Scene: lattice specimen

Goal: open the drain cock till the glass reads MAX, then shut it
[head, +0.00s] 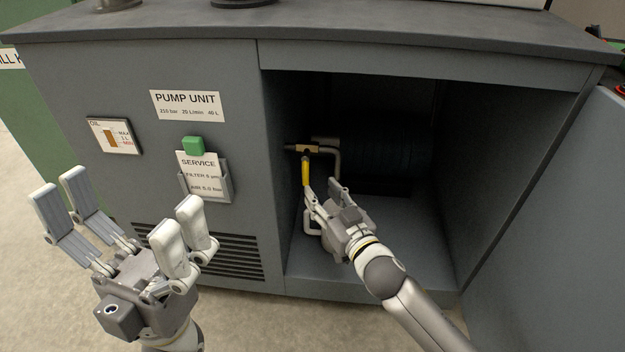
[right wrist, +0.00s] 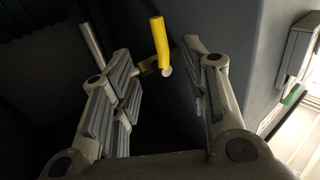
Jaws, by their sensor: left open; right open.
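The drain cock has a brass body (head: 307,149) on a pipe inside the open compartment. Its yellow lever (head: 306,171) hangs down. In the right wrist view the lever (right wrist: 160,42) shows between the spread fingertips, with a gap on each side. My right gripper (head: 325,190) is open, just below and beside the lever. The oil glass (head: 110,137) is on the front panel, with MAX and MIN labels. Its amber column reaches up near the MAX label, but it is too small to read exactly. My left gripper (head: 122,222) is open and empty in front of the panel.
The compartment's side walls and floor (head: 390,235) enclose my right gripper. A dark cylinder (head: 385,160) lies behind the cock. The open door (head: 570,220) stands at the right. A service card holder (head: 222,183) with a green block (head: 193,146) juts from the panel.

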